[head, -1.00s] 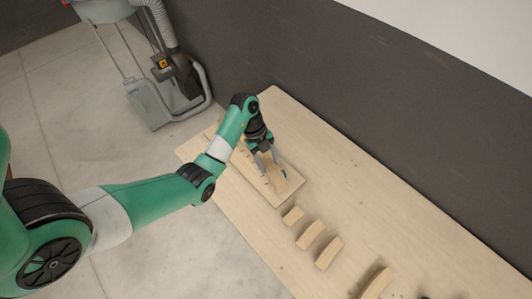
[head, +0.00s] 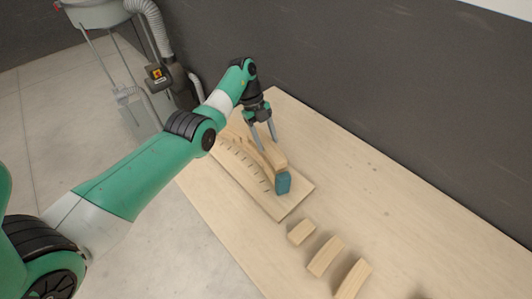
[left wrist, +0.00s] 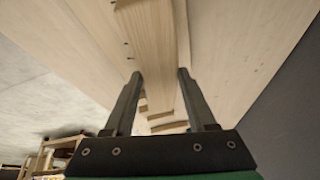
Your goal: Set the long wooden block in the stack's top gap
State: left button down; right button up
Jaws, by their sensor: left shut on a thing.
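A long wooden block (head: 268,153) is held in my left gripper (head: 267,143), over a pale board (head: 290,203) with a row of dark marks. In the left wrist view, the block (left wrist: 152,50) runs between the two fingers (left wrist: 162,74) of the left gripper. A teal piece (head: 283,183) shows at the block's near end; I cannot tell what it belongs to. The stack and its top gap are not clear, being small and partly behind the block and gripper. My right gripper is not in view.
Several short wooden pieces lie in a row on the table (head: 360,210), including one nearest the board (head: 301,232) and a longer one (head: 325,256). The table's right side is clear. A dark wall (head: 400,90) stands behind it.

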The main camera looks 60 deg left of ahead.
aim_at(264, 140)
pick_arm(q)
jog(key=f+b, duration=0.2)
jog(key=f, duration=0.1)
jog(key=shift+a+f+b, duration=0.15)
jog(key=shift+a+b, duration=0.05)
jog(key=shift+b, duration=0.2)
jog(key=shift+f, duration=0.2)
jog(key=shift+r, duration=0.1)
jog(key=shift+c, duration=1)
grip_release()
